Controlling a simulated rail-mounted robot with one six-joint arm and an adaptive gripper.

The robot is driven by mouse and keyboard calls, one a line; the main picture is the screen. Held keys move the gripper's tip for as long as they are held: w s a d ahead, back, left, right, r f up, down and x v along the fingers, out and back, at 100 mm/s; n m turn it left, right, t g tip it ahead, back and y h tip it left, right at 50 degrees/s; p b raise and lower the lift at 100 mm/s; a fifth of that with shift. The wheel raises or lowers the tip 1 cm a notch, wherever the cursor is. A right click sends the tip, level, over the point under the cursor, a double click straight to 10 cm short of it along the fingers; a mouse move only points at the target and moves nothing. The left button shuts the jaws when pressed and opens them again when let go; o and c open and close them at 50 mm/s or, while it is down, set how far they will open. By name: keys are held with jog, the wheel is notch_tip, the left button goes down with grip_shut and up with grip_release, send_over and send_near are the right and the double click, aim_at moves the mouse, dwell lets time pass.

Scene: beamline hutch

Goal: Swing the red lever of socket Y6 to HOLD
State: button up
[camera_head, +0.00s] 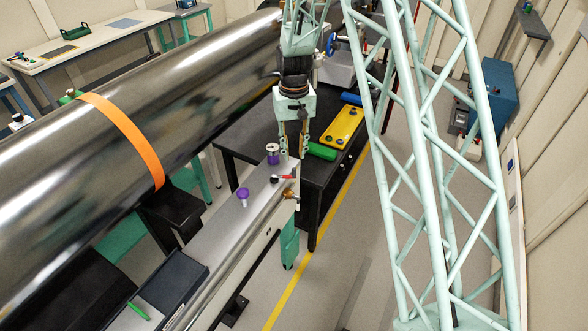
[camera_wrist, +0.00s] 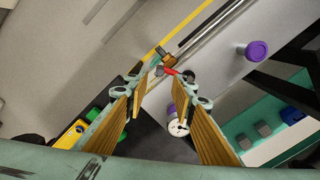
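The red lever (camera_head: 287,177) sits on a small dark pivot near the end of the grey rail bench (camera_head: 222,225). In the wrist view the red lever (camera_wrist: 168,71) shows just beyond and between my fingertips. A brass-orange fitting (camera_head: 289,195) is beside it; the fitting also shows in the wrist view (camera_wrist: 166,58). My gripper (camera_head: 294,156) points down above the bench end. In the wrist view my gripper (camera_wrist: 161,84) has its two fingers spread with nothing between them. It appears apart from the lever. No Y6 or HOLD marking is readable.
A purple knob (camera_head: 243,194) and a white-and-purple cylinder (camera_head: 272,153) stand on the bench near the lever. A large shiny pipe (camera_head: 130,125) runs along the left. A black table (camera_head: 240,140) with a yellow plate (camera_head: 342,126) and a green block (camera_head: 321,151) lies behind.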

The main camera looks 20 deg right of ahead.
aim_at(294, 168)
jog(key=shift+f+p, duration=0.3)
jog(key=shift+f, duration=4.15)
jog(key=shift+c, duration=0.9)
grip_shut()
